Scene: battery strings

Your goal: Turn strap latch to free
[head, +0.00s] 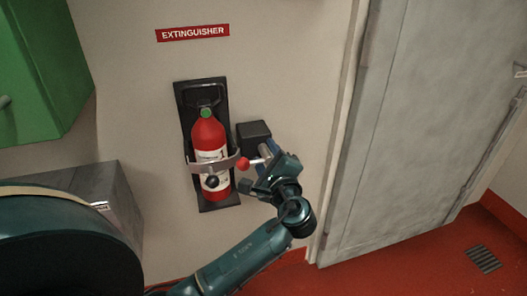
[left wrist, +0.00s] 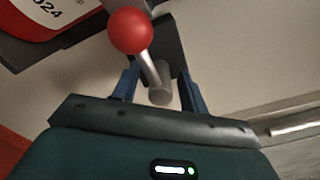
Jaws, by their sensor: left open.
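The strap latch has a red ball knob (head: 242,164) on a short metal lever, at the right end of the grey strap (head: 200,167) around the red fire extinguisher (head: 207,137). My left gripper (head: 258,172) is just right of the knob, in front of the wall. The fingers are open, with gaps to the lever's grey pivot. Whether a finger touches the lever cannot be told. My right gripper is not in view.
A black backplate (head: 185,96) holds the extinguisher on the wall, and a dark box (head: 254,133) sits beside it. A green cabinet (head: 40,75) is at upper left, a grey box (head: 115,205) at lower left. A grey door (head: 420,120) stands right.

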